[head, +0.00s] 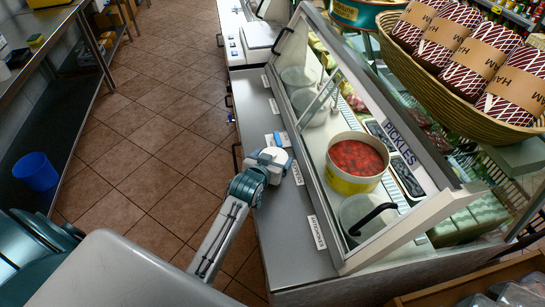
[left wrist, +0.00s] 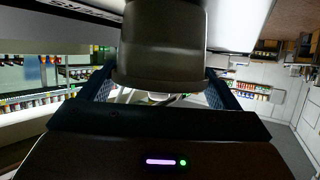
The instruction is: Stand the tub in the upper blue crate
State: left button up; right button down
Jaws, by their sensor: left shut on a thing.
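My left gripper (head: 276,150) is over the steel counter in front of the glass display case, at the end of my arm. In the left wrist view, its two blue fingers (left wrist: 160,88) are shut on a dull grey-brown tub (left wrist: 162,45), gripped from both sides. In the head view the gripper is small and foreshortened, and I cannot clearly make out the tub there. I see no blue crate in either view. My right gripper is not in view.
The glass display case (head: 340,120) holds a yellow-rimmed tub of red food (head: 355,160) and a pickles label. A wicker basket (head: 440,85) of hams stands above it. A blue bucket (head: 36,171) sits on the left lower shelf. The tiled floor (head: 150,120) between is clear.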

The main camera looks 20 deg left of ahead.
pick_arm(q)
jog(key=shift+f, duration=0.15)
jog(key=o, duration=0.9)
